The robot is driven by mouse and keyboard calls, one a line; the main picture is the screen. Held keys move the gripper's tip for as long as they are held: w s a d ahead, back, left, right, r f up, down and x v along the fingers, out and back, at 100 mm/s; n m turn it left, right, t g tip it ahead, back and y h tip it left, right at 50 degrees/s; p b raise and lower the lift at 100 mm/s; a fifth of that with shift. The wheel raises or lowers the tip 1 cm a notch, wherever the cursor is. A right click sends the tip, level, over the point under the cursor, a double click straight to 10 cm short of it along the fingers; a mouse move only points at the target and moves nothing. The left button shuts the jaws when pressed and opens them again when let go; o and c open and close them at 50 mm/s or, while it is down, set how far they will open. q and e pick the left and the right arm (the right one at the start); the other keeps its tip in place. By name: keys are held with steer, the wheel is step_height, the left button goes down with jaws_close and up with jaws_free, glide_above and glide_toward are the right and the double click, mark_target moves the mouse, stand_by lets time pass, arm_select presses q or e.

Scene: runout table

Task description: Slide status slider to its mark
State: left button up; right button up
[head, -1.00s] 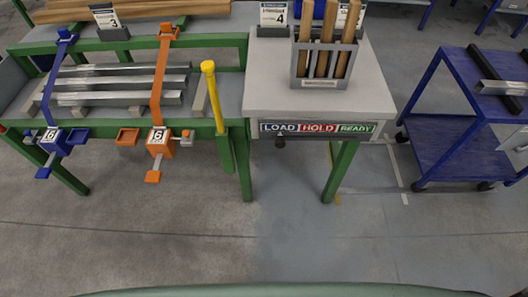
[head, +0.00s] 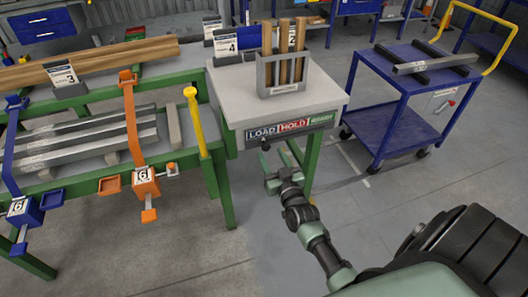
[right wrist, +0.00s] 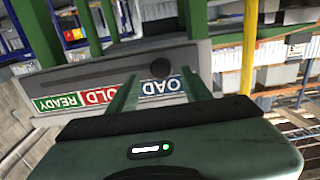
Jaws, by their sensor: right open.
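The status slider is a strip with LOAD, HOLD and READY fields on the front edge of a grey bench; the label strip (head: 291,127) shows in the head view and upside down in the right wrist view (right wrist: 98,95). Its dark round knob (right wrist: 160,68) is at the LOAD field. My right gripper (head: 273,154) is open just in front of the strip, below the LOAD part. In the right wrist view its two fingers (right wrist: 158,76) point at the strip with the knob between their tips, and they appear not to touch it. My left gripper is out of view.
The grey bench top (head: 240,90) holds a grey holder (head: 283,78) with wooden pieces. A green rack with metal bars, an orange clamp (head: 143,178) and a yellow handle (head: 194,115) stands left. A blue cart (head: 395,105) stands right. The floor in front is clear.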

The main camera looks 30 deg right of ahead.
mark_target(267, 148)
steer(key=x, duration=0.2)
steer(key=shift+w, duration=0.85)
jaws_close()
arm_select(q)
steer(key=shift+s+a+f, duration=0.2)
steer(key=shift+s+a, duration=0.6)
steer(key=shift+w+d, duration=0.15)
